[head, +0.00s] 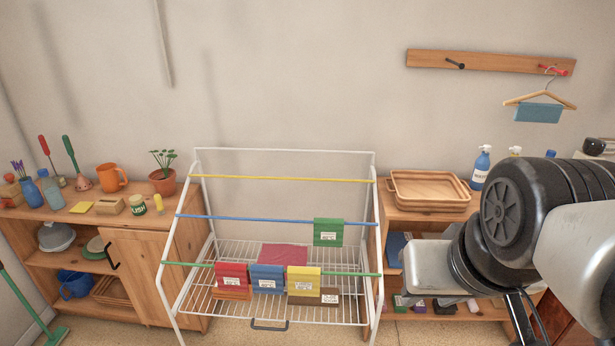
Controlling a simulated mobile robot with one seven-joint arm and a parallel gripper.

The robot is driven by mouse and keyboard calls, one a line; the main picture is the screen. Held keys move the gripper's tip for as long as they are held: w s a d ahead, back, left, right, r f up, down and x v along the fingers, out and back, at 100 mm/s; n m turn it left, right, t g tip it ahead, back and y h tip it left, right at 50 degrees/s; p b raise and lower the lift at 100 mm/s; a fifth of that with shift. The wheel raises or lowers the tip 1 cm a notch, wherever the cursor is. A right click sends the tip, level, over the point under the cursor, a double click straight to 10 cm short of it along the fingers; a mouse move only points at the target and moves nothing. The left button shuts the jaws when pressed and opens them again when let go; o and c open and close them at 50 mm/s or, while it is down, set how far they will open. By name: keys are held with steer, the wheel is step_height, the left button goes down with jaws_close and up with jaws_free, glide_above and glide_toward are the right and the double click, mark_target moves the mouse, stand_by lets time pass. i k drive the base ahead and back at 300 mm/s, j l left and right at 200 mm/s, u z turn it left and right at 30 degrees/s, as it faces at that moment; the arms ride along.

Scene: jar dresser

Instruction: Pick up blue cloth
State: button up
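A blue cloth (267,279) with a white label hangs over the green front bar of a white drying rack (373,240). It is between a red cloth (231,276) and a yellow cloth (304,281), both labelled. Another cloth, teal-blue (538,112), hangs on a wooden hanger on the wall at the upper right. My gripper (432,272) is at the right, in front of the shelf and apart from both cloths. Its fingers are too unclear to tell whether they are open or shut.
A green cloth (328,232) hangs from the rack's blue bar. A dark red cloth (283,254) lies on its wire shelf. Wooden cabinets (150,275) flank the rack, with a potted plant (163,175), orange mug (112,178) and wooden trays (430,190) on top. The yellow bar is bare.

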mark_target(265, 279)
steer(key=i+j+z, duration=0.1)
steer(key=j, duration=0.2)
steer(key=i+j+z, duration=0.1)
steer(key=i+j, duration=0.3)
steer(key=j, duration=0.25)
steer(key=i+j+z, duration=0.15)
steer(key=j, duration=0.15)
steer(key=i+j+z, duration=0.1)
steer(key=j, duration=0.25)
steer(key=i+j+z, duration=0.1)
steer(key=j, duration=0.25)
